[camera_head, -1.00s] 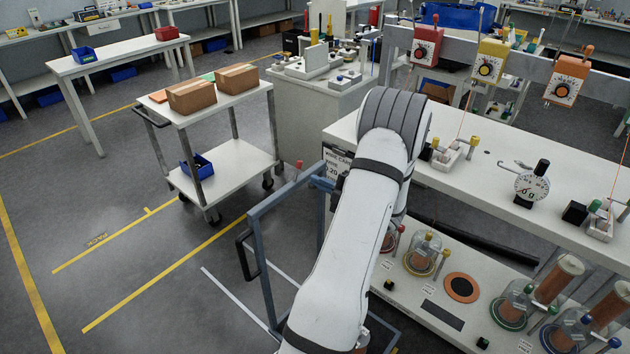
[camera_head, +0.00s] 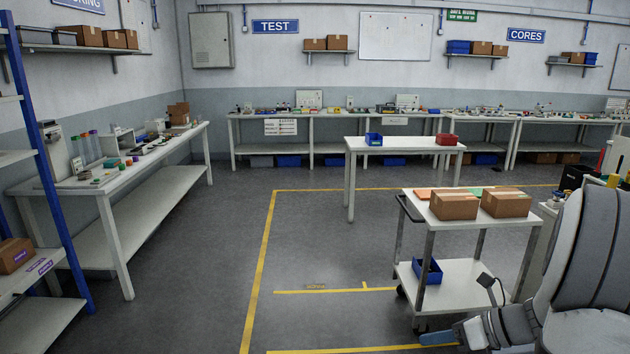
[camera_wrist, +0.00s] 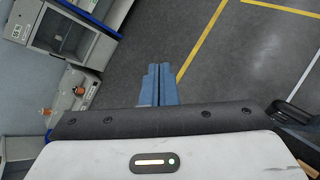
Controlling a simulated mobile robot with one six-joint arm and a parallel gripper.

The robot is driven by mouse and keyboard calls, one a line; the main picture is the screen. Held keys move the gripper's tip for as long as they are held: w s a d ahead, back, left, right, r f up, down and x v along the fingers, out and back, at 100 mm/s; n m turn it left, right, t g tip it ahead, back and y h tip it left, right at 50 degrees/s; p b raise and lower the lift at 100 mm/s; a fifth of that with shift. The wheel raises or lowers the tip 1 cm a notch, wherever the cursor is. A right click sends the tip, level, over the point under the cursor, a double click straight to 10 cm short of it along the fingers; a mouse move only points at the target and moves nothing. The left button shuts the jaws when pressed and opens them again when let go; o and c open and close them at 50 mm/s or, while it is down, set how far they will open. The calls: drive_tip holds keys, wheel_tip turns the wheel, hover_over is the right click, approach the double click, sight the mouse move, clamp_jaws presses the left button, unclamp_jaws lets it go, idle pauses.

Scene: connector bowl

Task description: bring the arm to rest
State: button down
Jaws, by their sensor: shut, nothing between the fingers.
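My arm shows at the right edge of the head view, folded and pale, with grey ribbed bands. My gripper (camera_head: 438,338) points left near the bottom of that view, its blue fingers low in front of the cart. In the wrist view my gripper (camera_wrist: 158,84) shows its two blue fingers side by side, closed together with nothing between them. Grey floor lies beyond the fingertips.
A cart (camera_head: 458,272) with two cardboard boxes (camera_head: 454,205) on top and a blue bin (camera_head: 428,270) below stands just behind my gripper. A white table (camera_head: 405,146) is farther back. A workbench (camera_head: 130,188) stands left. The floor (camera_head: 225,290) between is open.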

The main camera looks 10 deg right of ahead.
drive_tip(key=s+a+r+n+g+h, duration=0.1)
drive_tip(key=s+a+n+h, duration=0.4)
drive_tip(key=n, duration=1)
drive_tip(key=s+a+r+n+g+h, duration=0.2)
drive_tip(key=s+a+r+n+h, duration=0.2)
drive_tip(key=n, duration=1.2)
drive_tip(key=s+a, duration=0.3)
drive_tip(key=a, duration=0.2)
drive_tip(key=shift+h, duration=0.4)
drive_tip(key=shift+s+a, duration=0.1)
